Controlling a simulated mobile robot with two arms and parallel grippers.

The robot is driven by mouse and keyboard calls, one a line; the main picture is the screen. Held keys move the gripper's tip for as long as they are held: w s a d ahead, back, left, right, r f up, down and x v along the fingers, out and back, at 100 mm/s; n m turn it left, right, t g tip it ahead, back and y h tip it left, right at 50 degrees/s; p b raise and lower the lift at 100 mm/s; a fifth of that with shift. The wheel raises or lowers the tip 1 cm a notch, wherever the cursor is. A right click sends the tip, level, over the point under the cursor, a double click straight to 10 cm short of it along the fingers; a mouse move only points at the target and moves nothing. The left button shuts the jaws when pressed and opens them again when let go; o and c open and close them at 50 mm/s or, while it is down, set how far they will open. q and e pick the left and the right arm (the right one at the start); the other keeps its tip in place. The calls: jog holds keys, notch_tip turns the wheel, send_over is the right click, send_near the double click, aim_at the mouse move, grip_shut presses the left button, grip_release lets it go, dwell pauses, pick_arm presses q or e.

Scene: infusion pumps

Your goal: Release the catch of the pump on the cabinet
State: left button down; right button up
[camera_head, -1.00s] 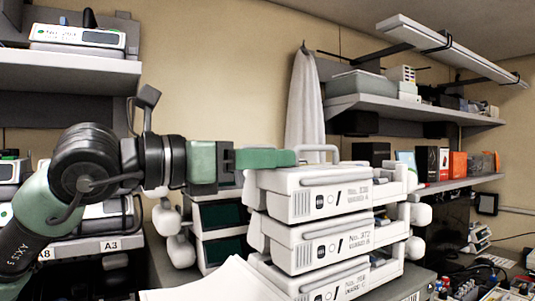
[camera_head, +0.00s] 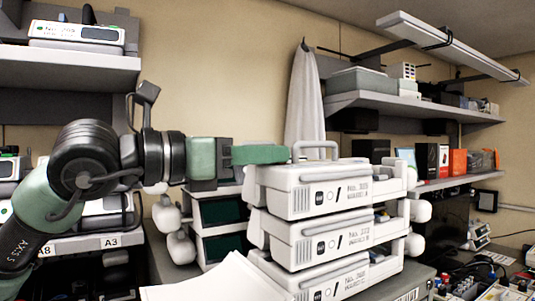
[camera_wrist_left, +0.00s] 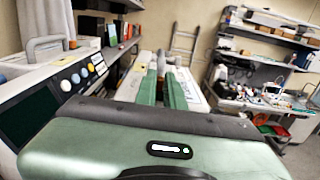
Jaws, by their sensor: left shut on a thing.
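A white pump (camera_head: 320,200) sits at the top of a stack of similar white pumps on the cabinet (camera_head: 413,284). It has a grey grille, small dark buttons and a raised carry handle (camera_head: 318,148). My left gripper (camera_head: 272,154) reaches in from the left at the top pump's upper left end. Its green fingers also show in the left wrist view (camera_wrist_left: 161,88), close together over a white body with a thin gap between them. They are shut on a small part, which I take for the catch; the fingers mostly hide it. My right gripper is not in view.
A second white pump stack (camera_head: 221,215) with dark screens stands behind at the left. White paper (camera_head: 215,284) lies in front. Shelves with boxes (camera_head: 425,115) are at the right, and a shelf (camera_head: 70,72) with another pump is at the upper left.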

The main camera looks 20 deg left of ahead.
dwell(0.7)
pick_arm(q)
jog(key=shift+b+v, duration=0.75)
jog(key=shift+v, duration=0.25)
jog(key=c, duration=1.5)
grip_release()
jog(key=shift+s+a, duration=0.1)
